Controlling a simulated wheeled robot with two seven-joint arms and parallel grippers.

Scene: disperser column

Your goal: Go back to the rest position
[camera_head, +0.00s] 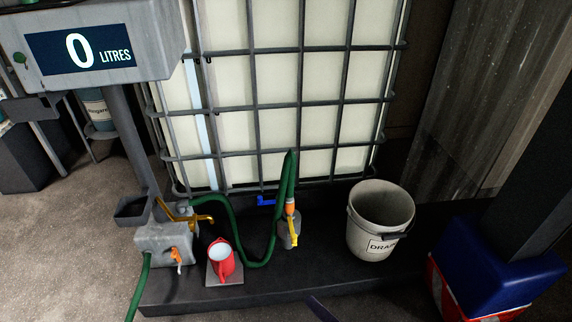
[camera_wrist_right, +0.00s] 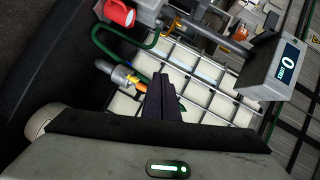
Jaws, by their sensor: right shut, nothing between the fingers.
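My right gripper (camera_head: 320,309) shows only as a dark tip at the bottom edge of the head view, in front of the dark platform. In the right wrist view its fingers (camera_wrist_right: 164,98) are together, with nothing between them. The green hose with its orange and yellow nozzle (camera_head: 292,228) stands in a grey holder beyond the gripper and apart from it. The nozzle also shows in the wrist view (camera_wrist_right: 128,77), left of the fingers. My left gripper is in neither view.
A red jug (camera_head: 222,262) stands on a small plate left of the nozzle. A white drain bucket (camera_head: 381,222) stands to the right. The caged tank (camera_head: 270,90) is behind. A display (camera_head: 85,50) reads 0 litres. A blue and red box (camera_head: 490,275) is at far right.

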